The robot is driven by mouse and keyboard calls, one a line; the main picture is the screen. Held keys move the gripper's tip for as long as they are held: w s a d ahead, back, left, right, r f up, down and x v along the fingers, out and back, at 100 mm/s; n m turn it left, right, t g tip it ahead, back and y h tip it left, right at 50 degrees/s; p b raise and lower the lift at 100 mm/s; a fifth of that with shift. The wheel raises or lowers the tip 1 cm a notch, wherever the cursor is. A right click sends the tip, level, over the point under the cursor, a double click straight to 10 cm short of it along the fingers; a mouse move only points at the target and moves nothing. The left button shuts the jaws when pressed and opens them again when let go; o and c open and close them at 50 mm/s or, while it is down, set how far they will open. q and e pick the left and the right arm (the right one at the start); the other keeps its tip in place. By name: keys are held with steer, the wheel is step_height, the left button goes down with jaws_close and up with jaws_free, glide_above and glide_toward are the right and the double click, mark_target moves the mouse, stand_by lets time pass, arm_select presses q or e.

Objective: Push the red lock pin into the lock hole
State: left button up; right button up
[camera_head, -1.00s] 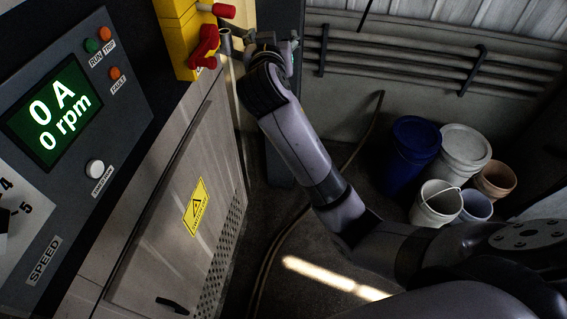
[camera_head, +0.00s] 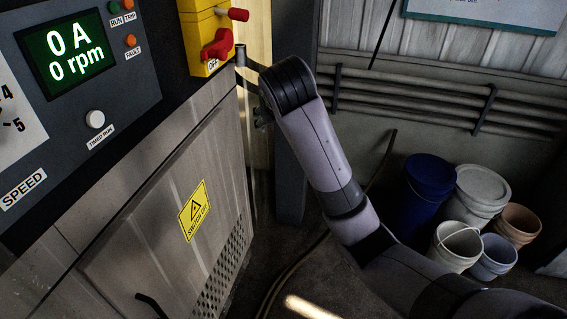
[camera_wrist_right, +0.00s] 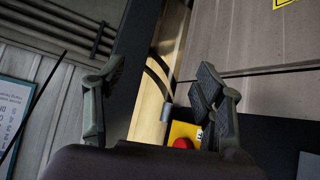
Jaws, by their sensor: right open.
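The red lock pin (camera_head: 236,14) sticks out to the right from the upper part of the yellow switch box (camera_head: 204,22). A red rotary handle (camera_head: 218,46) sits below it, above an "OFF" label. I cannot make out the lock hole. My right gripper (camera_head: 262,117) is below and right of the box, apart from the pin and mostly hidden by its own wrist. In the right wrist view its two fingers (camera_wrist_right: 160,70) are wide apart with nothing between them. That view also shows part of the yellow box (camera_wrist_right: 183,130) and a red part (camera_wrist_right: 182,143), near the right finger. My left gripper is not in view.
A short grey tube (camera_head: 240,55) stands at the cabinet corner beside the box, close to my right wrist. The control panel (camera_head: 130,85) and cabinet door (camera_head: 150,220) fill the left. Several buckets (camera_head: 428,190) stand on the right, below wall pipes (camera_head: 400,95).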

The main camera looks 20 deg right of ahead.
step_height(320, 180, down, 6)
steer(key=s+b, duration=0.1)
steer(key=b, duration=0.3)
steer(key=shift+s+a+n+g+y, duration=0.3)
steer(key=shift+s, duration=0.05)
